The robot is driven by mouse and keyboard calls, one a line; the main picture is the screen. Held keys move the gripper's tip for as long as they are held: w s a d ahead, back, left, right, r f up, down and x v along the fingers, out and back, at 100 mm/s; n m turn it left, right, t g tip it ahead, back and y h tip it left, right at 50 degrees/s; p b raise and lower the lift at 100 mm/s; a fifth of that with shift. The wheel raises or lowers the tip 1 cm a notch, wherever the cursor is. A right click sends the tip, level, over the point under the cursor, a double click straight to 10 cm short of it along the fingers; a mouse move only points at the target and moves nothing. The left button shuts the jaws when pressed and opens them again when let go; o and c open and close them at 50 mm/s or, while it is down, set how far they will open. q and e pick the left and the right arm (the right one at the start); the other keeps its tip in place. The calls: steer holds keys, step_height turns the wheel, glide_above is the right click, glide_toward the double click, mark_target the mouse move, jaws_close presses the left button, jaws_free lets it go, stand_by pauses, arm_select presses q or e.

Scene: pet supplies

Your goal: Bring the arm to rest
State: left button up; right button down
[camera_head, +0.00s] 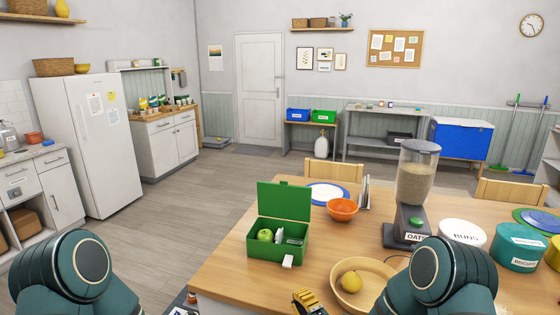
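Two teal arm parts of mine stand at the bottom left and bottom right. My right gripper (310,302) shows as a yellow and black piece at the bottom edge, just left of the wooden bowl. Most of it is cut off, so I cannot see whether it is open or shut. My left gripper is not in view.
On the wooden table (235,273) stand an open green box (275,247) with a green apple, a wooden bowl (375,292) with a yellow fruit, an orange bowl (342,209), an oats dispenser (415,185) and canisters.

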steer(key=s+d+f+m+g+h+b, duration=0.1)
steer(key=s+d+f+m+g+h, duration=0.1)
steer(key=s+f+m+g, duration=0.35)
steer(key=s+d+f+m+g+h+b, duration=0.1)
steer(key=s+d+f+m+g+h, duration=0.15)
steer(key=s+f+m, duration=0.5)
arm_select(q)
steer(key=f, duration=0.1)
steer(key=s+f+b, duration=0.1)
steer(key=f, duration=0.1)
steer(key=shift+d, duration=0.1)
arm_select(e)
steer(key=s+f+m+g, duration=0.3)
steer(key=s+m, duration=0.3)
steer(key=s+f+m+g, duration=0.2)
steer(key=s+m+g, duration=0.1)
steer(key=s+m, duration=0.3)
steer(key=shift+s+d+f+h, duration=0.2)
steer(key=shift+s+f+h, duration=0.2)
steer(key=shift+s+h, duration=0.1)
